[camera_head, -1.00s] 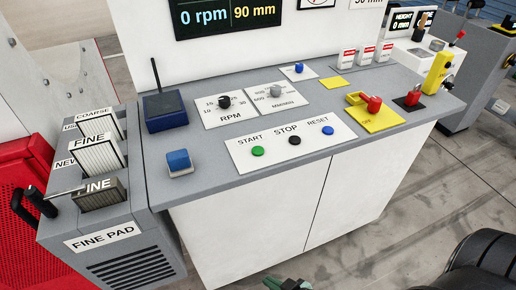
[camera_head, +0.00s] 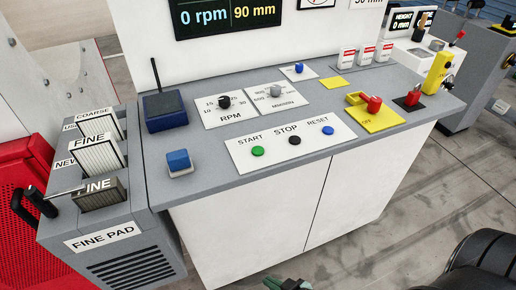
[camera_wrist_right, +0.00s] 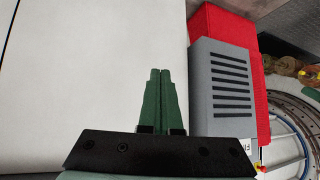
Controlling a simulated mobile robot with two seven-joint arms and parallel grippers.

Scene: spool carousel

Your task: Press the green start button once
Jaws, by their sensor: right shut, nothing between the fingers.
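The green start button (camera_head: 257,151) sits on a white label plate (camera_head: 240,160) on the grey console top, under the word START. A black STOP button (camera_head: 294,140) and a blue RESET button (camera_head: 328,130) are to its right. My right gripper (camera_head: 287,284) shows only as green fingertips at the bottom edge of the head view, below the console top and well apart from the button. In the right wrist view its green fingers (camera_wrist_right: 160,72) are shut together and empty, in front of the white cabinet face. My left gripper is not in view.
A blue block (camera_head: 179,161) lies left of the button plate. RPM and MM/MIN dials (camera_head: 224,102) are behind it. A yellow plate with a red switch (camera_head: 374,104) is to the right. A grey FINE PAD rack (camera_head: 103,236) stands at the left. The front console edge is clear.

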